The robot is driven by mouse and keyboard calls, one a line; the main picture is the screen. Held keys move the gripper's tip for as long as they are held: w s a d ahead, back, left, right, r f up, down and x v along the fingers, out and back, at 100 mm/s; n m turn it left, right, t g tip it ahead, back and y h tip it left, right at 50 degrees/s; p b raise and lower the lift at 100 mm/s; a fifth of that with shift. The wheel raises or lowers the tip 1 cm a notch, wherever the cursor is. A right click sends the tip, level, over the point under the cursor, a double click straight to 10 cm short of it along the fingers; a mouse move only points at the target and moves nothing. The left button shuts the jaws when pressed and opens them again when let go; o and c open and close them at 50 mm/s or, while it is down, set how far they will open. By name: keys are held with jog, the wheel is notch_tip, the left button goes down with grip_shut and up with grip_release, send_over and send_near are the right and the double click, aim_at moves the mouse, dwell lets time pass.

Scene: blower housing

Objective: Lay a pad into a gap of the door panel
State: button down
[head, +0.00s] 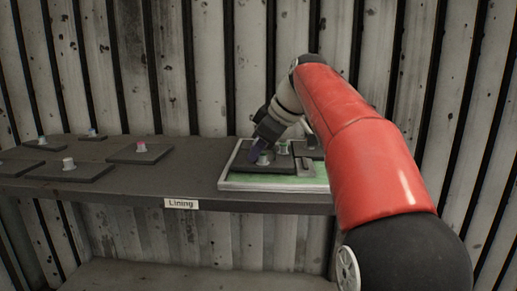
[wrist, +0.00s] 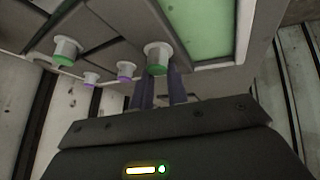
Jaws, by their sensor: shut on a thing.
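The door panel (head: 230,186) lies on the shelf with a pale rim and a green bed. Dark pads with knobs cover much of it, and green bed shows along its front. My gripper (head: 256,151) is over the panel's left part, its purple fingers shut on a pad's green-ringed knob (wrist: 157,54). That knob also shows in the head view (head: 263,159). I cannot tell whether the held pad lies flat in a gap. Another green-ringed knob (head: 283,148) stands behind it. In the wrist view, bare green bed (wrist: 215,35) shows beside the held knob.
Several dark knobbed pads lie on the shelf's left part, among them one with a red-marked knob (head: 140,153) and one with a pale knob (head: 68,172). A "Lining" label (head: 181,204) is on the shelf edge. A corrugated wall (head: 215,70) stands close behind.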

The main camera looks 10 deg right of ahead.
jog(key=shift+f, duration=0.25)
dwell(0.3)
jog(key=c, duration=0.8)
grip_release()
notch_tip(320, 180, up, 3)
jog(key=shift+f+p, duration=0.15)
jog(key=shift+p, duration=1.05)
jog(key=shift+r, duration=2.15)
